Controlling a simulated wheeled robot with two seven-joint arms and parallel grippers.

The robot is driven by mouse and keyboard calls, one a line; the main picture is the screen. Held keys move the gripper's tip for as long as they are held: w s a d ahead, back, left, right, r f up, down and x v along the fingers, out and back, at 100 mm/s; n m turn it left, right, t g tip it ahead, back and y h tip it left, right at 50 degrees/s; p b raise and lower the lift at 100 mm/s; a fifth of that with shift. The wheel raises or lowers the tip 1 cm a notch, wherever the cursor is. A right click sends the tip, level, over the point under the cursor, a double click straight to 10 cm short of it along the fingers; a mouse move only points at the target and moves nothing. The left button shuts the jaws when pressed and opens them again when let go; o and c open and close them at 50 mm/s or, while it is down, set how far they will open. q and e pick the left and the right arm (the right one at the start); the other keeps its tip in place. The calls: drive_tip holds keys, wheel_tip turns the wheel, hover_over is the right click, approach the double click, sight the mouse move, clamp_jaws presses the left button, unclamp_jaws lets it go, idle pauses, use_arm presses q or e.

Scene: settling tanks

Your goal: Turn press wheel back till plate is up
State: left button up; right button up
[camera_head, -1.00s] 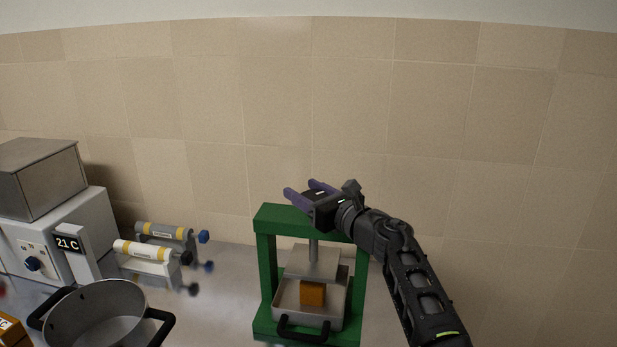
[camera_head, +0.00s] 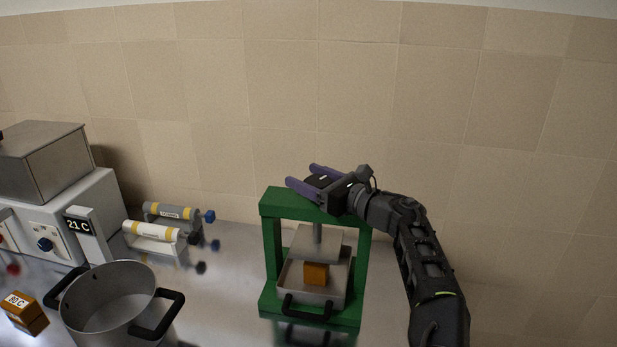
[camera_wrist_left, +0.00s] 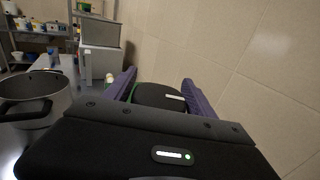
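The green press (camera_head: 270,245) stands on the counter in the head view. Its grey plate (camera_head: 308,243) hangs on a short screw, low over an orange block (camera_head: 316,273) in a tray (camera_head: 338,290); I cannot tell if plate and block touch. My left gripper (camera_head: 301,175) is over the press top, pointing left. Its purple fingers lie on both sides of the dark press wheel (camera_wrist_left: 158,94), which has a pale mark and fills the space between them in the left wrist view. The fingers appear closed on its rim. The arm hides part of the press top. My right gripper is out of view.
A steel pot (camera_head: 118,300) with black handles stands left of the press. The tiled wall (camera_head: 350,100) is close behind the press.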

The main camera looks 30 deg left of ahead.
use_arm(q)
drive_tip(key=shift+o, duration=0.8)
drive_tip(key=shift+d, duration=0.1)
drive_tip(key=shift+s+d, duration=0.1)
drive_tip(key=shift+d, duration=0.2)
drive_tip(key=b+v, duration=0.2)
drive_tip(key=v, duration=0.4)
drive_tip(key=shift+d, duration=0.1)
drive_tip(key=shift+s+d, duration=0.2)
drive_tip(key=shift+d, duration=0.2)
